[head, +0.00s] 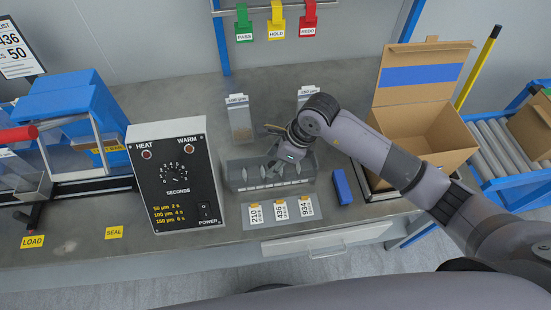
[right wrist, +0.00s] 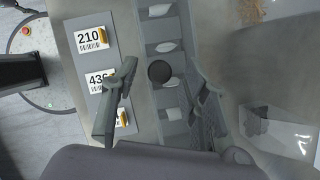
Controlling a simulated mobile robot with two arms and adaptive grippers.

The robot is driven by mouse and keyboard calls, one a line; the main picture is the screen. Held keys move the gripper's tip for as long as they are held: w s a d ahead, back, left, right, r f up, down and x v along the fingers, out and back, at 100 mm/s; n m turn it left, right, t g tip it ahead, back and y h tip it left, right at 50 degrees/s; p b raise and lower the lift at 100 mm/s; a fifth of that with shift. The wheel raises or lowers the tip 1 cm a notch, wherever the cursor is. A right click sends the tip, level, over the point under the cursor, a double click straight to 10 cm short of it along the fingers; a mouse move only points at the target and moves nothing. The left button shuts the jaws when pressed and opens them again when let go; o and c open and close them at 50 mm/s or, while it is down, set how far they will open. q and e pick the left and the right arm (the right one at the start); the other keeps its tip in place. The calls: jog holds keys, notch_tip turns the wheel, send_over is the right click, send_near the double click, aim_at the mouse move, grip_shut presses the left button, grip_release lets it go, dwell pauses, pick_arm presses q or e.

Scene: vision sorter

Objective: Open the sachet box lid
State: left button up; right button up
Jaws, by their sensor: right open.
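The sachet box (head: 234,172) is a long, low grey box in the middle of the bench. Small white sachets show in a row of compartments along it. In the right wrist view the box (right wrist: 143,30) runs up the middle, with a dark round knob (right wrist: 159,71) over the row. I cannot tell whether a clear lid covers the compartments. My right gripper (head: 275,158) is over the box. In the right wrist view its open, empty fingers (right wrist: 161,98) stand either side of the row, near the knob. My left gripper is not in view.
A black heat sealer (head: 180,215) stands left of the box. A label card (head: 280,225) lies in front, a blue block (head: 342,187) to the right. An open cardboard carton (head: 415,125) stands further right. Two clear bins (head: 239,115) with labels stand behind.

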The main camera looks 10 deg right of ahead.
jog(key=shift+c, duration=0.2)
grip_shut()
dwell(0.4)
dwell(0.3)
